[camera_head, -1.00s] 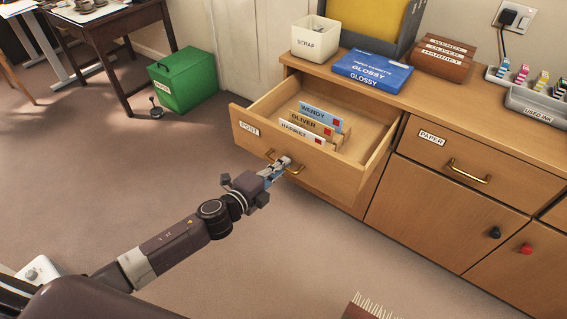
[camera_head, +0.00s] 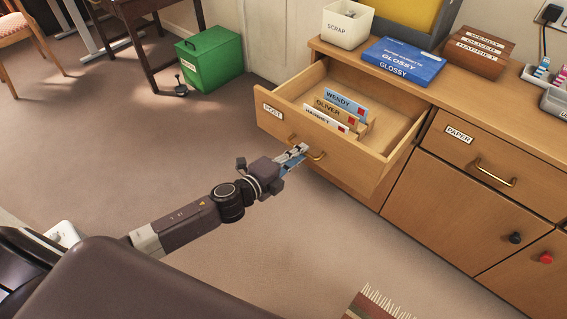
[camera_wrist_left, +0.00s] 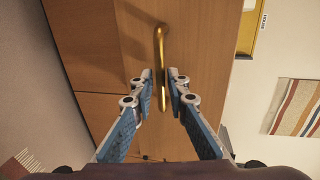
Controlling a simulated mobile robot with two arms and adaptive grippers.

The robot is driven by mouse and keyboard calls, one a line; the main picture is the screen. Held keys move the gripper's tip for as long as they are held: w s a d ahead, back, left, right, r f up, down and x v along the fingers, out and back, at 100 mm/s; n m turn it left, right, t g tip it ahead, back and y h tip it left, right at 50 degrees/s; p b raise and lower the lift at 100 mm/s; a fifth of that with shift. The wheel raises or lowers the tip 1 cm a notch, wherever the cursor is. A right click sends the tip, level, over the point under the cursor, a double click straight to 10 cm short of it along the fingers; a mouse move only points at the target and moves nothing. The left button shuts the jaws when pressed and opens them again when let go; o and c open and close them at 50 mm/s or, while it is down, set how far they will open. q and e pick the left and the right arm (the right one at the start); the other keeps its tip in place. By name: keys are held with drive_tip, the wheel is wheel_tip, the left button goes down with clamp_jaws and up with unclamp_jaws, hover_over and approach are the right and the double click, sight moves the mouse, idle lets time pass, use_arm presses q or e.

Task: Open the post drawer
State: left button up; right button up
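The post drawer (camera_head: 345,162), labelled POST, stands pulled out of the wooden cabinet, with its inside showing. Its brass handle (camera_head: 318,156) is on the front face. My left gripper (camera_head: 303,149) is at this handle. In the left wrist view the brass handle (camera_wrist_left: 161,45) runs between the two fingertips of the left gripper (camera_wrist_left: 163,75), with a narrow gap visible at the sides, so the fingers look parted around it. My right gripper is not in view.
Name-labelled dividers (camera_head: 335,108) stand in the drawer. A scrap box (camera_head: 347,25), a blue glossy paper box (camera_head: 402,61) and a brown sorter (camera_head: 474,52) are on the cabinet top. The paper drawer (camera_head: 490,160) is shut. A green bin (camera_head: 210,59) stands on open floor.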

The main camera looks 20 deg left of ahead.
use_arm(q)
drive_tip(key=v, duration=1)
drive_tip(key=shift+s, duration=0.15)
